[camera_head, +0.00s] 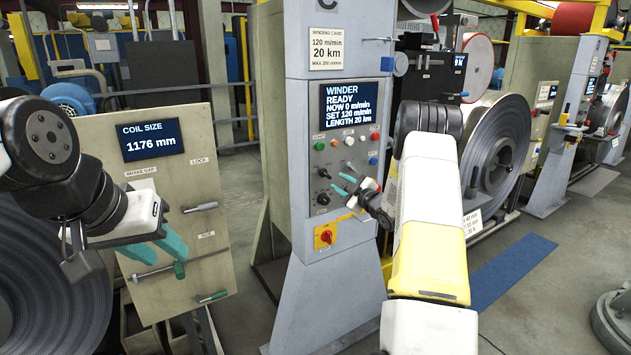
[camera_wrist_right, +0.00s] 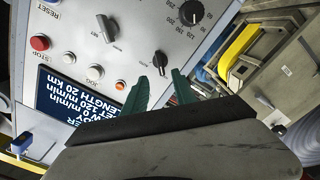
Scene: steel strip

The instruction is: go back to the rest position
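My right gripper (camera_head: 341,183) is in front of the grey winder control panel (camera_head: 346,140), among its lower knobs. In the right wrist view, my right gripper (camera_wrist_right: 158,78) has its two teal fingers apart, with nothing held between them. A black knob (camera_wrist_right: 160,60) shows just beyond the gap between the tips; I cannot tell whether they touch it. My left gripper (camera_head: 162,255) is at the left, in front of the beige coil-size panel (camera_head: 165,185). Its teal fingers are apart and look empty.
The winder screen (camera_head: 350,103) reads READY, NOW 0 m/min, SET 120 m/min. A large steel coil (camera_head: 497,145) stands behind my right arm. Another coil (camera_head: 50,285) is at the lower left. A blue mat (camera_head: 513,272) lies on mostly open floor at the right.

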